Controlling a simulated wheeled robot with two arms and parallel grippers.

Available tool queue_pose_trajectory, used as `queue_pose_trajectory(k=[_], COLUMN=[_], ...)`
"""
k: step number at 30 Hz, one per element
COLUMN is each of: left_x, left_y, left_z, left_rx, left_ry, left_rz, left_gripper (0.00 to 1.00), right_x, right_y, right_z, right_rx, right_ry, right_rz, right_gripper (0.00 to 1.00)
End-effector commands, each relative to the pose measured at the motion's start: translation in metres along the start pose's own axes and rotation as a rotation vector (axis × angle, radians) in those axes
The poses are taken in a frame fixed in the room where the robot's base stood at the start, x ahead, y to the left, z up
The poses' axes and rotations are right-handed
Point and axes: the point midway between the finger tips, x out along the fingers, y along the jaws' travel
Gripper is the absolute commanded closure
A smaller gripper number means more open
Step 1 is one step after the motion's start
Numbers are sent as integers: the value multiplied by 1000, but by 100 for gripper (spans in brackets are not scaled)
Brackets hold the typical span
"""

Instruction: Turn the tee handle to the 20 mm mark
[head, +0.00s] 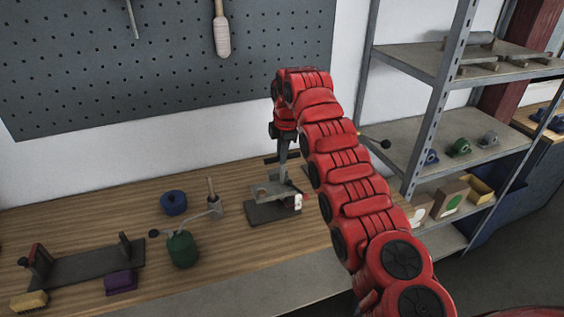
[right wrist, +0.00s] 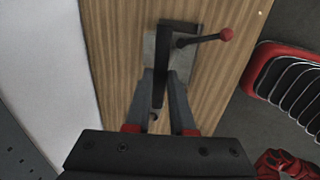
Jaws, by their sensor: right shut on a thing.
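My right gripper (head: 283,172) points down over a small fixture (head: 262,213) with a dark base and grey upper parts on the wooden bench. In the right wrist view the two fingers (right wrist: 160,98) close around a long dark bar, which looks like the tee handle (right wrist: 160,62). The bar also shows in the head view (head: 271,161), partly hidden by the gripper. A small white part with a red edge (head: 298,202) is at the fixture's right side. No scale figures or 20 mm mark can be read. My left gripper is out of view.
A rod with a red ball (right wrist: 226,34) juts out beside the fixture. A blue pot (head: 174,203), a green vessel (head: 182,249) and a dark stand (head: 85,263) are to the left on the bench. A metal shelf (head: 425,130) is to the right. The bench left of the fixture has bare patches.

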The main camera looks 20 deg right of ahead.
Motion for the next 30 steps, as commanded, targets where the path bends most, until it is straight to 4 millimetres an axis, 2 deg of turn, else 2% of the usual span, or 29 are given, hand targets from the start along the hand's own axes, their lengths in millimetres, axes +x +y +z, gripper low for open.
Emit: queue_pose_trajectory(k=[8, 9, 13, 23, 26, 30], left_x=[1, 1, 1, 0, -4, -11], left_y=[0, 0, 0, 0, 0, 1], left_z=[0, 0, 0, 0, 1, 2], left_rx=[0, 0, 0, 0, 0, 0], left_ry=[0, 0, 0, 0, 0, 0], left_rz=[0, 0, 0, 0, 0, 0], left_gripper=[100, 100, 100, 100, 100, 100], right_x=[-2, -2, -1, -2, -9, -33], right_y=[1, 1, 1, 0, 0, 1], right_z=[0, 0, 0, 0, 0, 0], right_rx=[7, 7, 6, 5, 5, 5], right_ry=[-2, -2, -2, -1, -1, -3], right_rz=[2, 2, 1, 0, 1, 6], right_gripper=[100, 73, 50, 48, 48, 48])
